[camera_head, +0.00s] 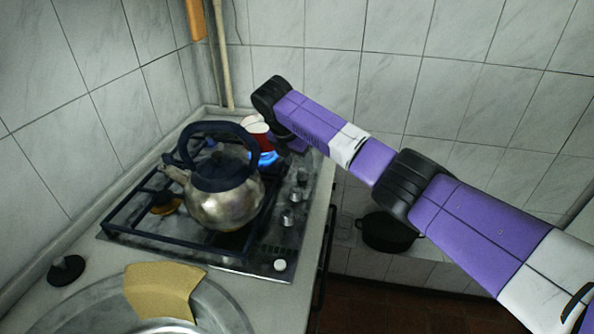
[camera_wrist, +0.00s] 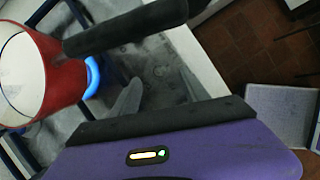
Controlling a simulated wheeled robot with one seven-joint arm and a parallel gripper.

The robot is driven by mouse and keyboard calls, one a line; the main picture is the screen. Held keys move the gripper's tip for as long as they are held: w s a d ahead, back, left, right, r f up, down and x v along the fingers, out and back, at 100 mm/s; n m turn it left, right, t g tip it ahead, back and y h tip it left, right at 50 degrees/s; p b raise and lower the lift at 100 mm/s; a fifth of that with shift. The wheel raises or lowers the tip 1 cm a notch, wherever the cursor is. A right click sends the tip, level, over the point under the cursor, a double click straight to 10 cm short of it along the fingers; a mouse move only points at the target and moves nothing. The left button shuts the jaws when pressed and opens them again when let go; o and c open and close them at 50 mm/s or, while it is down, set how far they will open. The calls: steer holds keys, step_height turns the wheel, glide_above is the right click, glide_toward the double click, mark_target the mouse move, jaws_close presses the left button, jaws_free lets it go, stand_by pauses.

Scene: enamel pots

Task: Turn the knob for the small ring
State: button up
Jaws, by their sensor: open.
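The steel stove (camera_head: 232,265) has a column of knobs along its right side: a white front knob (camera_head: 279,264), a metallic knob (camera_head: 287,217), another metallic knob (camera_head: 296,194) and one farther back (camera_head: 303,175). Which knob serves the small ring is not marked legibly. A blue flame (camera_head: 262,159) burns beneath a red pot (camera_head: 257,128) at the back right; the flame also shows in the wrist view (camera_wrist: 92,76). My gripper (camera_wrist: 159,78) is open above the stove's back right part, its two grey fingers apart. A blurred round shape, perhaps a knob, lies between them.
A metal kettle (camera_head: 224,203) with a dark handle stands on the black grate, left of the knobs. The red pot's dark handle (camera_wrist: 125,29) sticks out past my fingers in the wrist view. A black pot (camera_head: 388,233) sits low at right.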

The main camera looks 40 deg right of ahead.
mark_target(301, 170)
steer(key=shift+x, duration=2.05)
